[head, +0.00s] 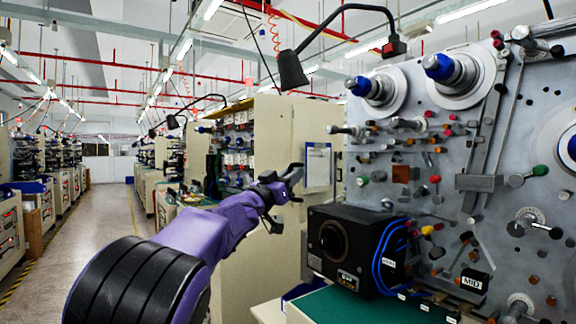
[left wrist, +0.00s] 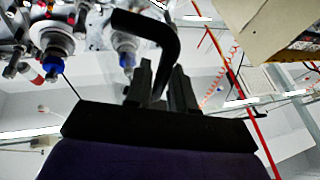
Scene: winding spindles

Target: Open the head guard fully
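A black box-like unit (head: 343,245) with a round dark opening stands on the green bench top at the front of the spindle panel. I cannot tell for sure which part is the head guard. My left gripper (head: 291,185) is in the air left of and above this unit, and its fingers look apart. In the left wrist view both fingers (left wrist: 161,80) show, with a black bent bar (left wrist: 172,40) rising from between them and curving left. I cannot tell whether it touches them. My right gripper is not in view.
The grey panel (head: 400,210) carries spools, knobs and rods at right. A black lamp (head: 291,70) hangs above on a bent arm. A cream cabinet (head: 270,140) stands behind my left gripper. Blue cables (head: 381,255) run beside the black unit. An aisle lies open at left.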

